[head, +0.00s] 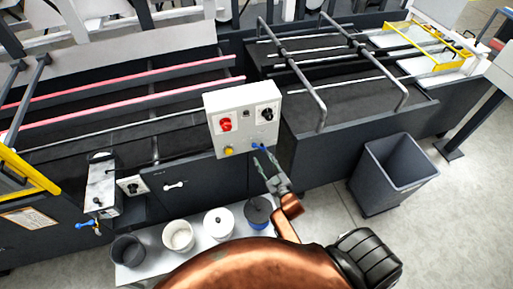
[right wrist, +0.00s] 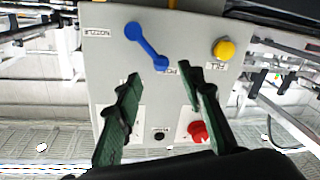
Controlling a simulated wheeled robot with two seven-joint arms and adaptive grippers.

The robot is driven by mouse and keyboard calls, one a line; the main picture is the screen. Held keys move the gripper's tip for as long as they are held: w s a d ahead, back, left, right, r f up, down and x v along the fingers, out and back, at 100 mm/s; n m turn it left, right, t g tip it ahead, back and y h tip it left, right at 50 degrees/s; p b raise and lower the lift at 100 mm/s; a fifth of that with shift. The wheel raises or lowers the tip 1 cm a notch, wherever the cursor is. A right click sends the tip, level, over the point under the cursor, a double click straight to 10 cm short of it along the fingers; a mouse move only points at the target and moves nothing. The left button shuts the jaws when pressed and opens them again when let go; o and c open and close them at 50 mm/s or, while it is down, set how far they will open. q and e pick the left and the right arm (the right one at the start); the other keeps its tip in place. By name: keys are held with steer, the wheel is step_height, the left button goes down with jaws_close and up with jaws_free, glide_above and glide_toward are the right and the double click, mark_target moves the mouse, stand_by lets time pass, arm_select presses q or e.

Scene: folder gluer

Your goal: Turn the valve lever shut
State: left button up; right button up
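A blue lever (head: 259,147) sits low on the front of a light grey control box. In the right wrist view, which sees the box upside down, the blue lever (right wrist: 147,45) lies slanted between two labels, its round end near the fingertips. My right gripper (head: 263,160) is just in front of the box's lower edge. Its two dark green fingers (right wrist: 160,77) are spread with nothing between them; I cannot tell whether a tip touches the lever. Another blue-handled valve (head: 88,225) is on the machine at the far left. My left gripper is not in view.
The control box (head: 243,118) also carries a red knob (head: 226,125), a black knob (head: 267,114) and a yellow button (head: 229,150). Several pots stand on a low bench (head: 150,271) below. A grey bin (head: 393,172) stands on the floor at right.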

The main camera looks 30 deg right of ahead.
mark_target(259, 147)
steer(key=w, duration=0.6)
steer(key=shift+w+d+p, duration=0.25)
steer(key=shift+w+p, duration=0.1)
steer(key=shift+w, duration=0.05)
steer(key=shift+c, duration=0.4)
steer(key=shift+f, duration=0.1)
jaws_close()
